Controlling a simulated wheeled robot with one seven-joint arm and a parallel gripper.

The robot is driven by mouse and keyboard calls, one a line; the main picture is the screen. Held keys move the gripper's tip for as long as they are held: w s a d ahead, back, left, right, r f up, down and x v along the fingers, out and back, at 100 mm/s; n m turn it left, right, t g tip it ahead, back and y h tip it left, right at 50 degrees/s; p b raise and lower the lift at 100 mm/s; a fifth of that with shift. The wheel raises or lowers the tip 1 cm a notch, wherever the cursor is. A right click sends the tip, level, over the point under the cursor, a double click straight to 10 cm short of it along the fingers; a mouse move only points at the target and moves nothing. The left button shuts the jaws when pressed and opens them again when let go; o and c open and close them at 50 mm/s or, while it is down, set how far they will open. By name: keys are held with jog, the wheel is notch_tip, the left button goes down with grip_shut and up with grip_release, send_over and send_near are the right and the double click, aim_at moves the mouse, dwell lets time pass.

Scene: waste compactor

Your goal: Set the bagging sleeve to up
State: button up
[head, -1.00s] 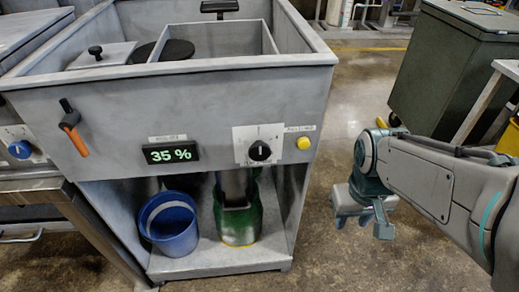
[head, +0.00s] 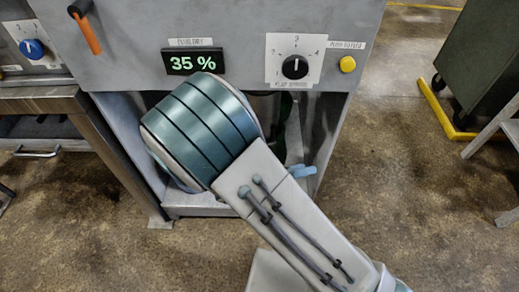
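The compactor's lower bay is mostly blocked from view by my arm. A sliver of the green container (head: 294,143) shows behind the arm, inside the bay. The bagging sleeve is not visible, so its position cannot be read. My gripper is hidden behind my arm link, in front of or inside the bay; its fingers do not show. A small light-blue piece (head: 302,171) sticks out at the right side of the arm; I cannot tell what it belongs to.
The front panel carries a display reading 35 % (head: 193,62), a black dial (head: 295,67), a yellow button (head: 347,64) and an orange-handled lever (head: 86,30). A metal bench (head: 97,128) stands at left. A dark green cabinet (head: 481,60) is at right, with open floor between.

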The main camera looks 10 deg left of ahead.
jog(key=s+a+f+n+t+y+b, duration=0.2)
jog(key=a+f+n+t+y, duration=0.25)
jog(key=a+n, duration=0.4)
jog(key=s+a+f+n+t+y+b, duration=0.1)
jog(key=a+f+n+t+y, duration=0.35)
jog(key=a+n+t, duration=0.35)
jog(key=shift+n+g, duration=0.25)
jog(key=shift+g, duration=0.7)
jog(key=b+x, duration=0.1)
jog(key=x, duration=0.3)
jog(key=b+x, duration=0.2)
jog(key=x, duration=0.3)
jog(key=r+b+x, duration=0.1)
jog(key=b+x, duration=0.1)
jog(key=x, duration=0.2)
jog(key=shift+w+d+r, duration=0.1)
jog(key=shift+d, duration=0.25)
grip_shut()
